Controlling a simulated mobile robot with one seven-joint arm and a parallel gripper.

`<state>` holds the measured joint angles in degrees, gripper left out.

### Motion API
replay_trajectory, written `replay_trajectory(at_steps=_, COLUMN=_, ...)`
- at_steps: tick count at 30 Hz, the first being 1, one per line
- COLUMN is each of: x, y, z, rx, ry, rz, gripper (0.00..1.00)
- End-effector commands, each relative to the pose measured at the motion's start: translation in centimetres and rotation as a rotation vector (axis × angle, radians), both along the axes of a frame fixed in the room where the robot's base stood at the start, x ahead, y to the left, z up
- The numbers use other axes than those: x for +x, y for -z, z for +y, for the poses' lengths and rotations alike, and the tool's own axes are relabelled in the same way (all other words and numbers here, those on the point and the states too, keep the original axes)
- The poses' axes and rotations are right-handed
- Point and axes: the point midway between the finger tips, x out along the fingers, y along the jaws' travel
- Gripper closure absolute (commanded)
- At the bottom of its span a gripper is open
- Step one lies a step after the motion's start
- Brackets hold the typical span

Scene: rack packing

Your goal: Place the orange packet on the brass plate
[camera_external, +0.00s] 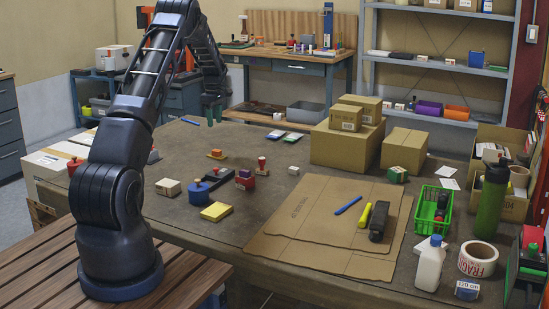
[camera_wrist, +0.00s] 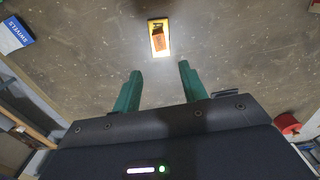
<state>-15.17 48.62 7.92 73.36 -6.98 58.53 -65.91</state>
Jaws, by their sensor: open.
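The orange packet (camera_wrist: 159,42) lies flat on a small yellow, brass-coloured plate (camera_wrist: 158,54) in the wrist view, inside its outline. A dark mark shows at the plate's far end. In the external view the orange packet (camera_external: 216,152) and the yellow plate (camera_external: 221,158) are small on the back left of the table. My gripper (camera_wrist: 157,80) is open, with two green fingers apart and nothing between them. In the external view my gripper (camera_external: 211,117) hangs above the table's back left edge, beyond the plate and apart from it.
Blue and white boxes (camera_external: 293,137) lie to the right. Cardboard boxes (camera_external: 345,143), a flat cardboard sheet (camera_external: 285,227) and a green basket (camera_external: 421,214) occupy the right side. Bare table surrounds the plate.

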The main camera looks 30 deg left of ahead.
Motion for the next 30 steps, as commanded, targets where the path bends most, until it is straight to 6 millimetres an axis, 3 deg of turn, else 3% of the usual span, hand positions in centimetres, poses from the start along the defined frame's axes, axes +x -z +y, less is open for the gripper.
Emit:
replay_trajectory(at_steps=5, x=-0.2, y=-1.2, z=-0.4, rx=0.001, ry=0.016, rz=-0.007, gripper=0.57)
replay_trajectory(at_steps=11, x=-2.3, y=-6.8, z=-3.1, rx=0.004, ry=0.111, rz=-0.036, gripper=0.57)
replay_trajectory(at_steps=21, x=-8.6, y=-17.1, z=-9.0, rx=0.015, ry=0.334, rz=-0.096, gripper=0.57)
replay_trajectory(at_steps=30, x=-15.9, y=-24.3, z=-14.0, rx=0.037, ry=0.535, rz=-0.147, gripper=0.57)
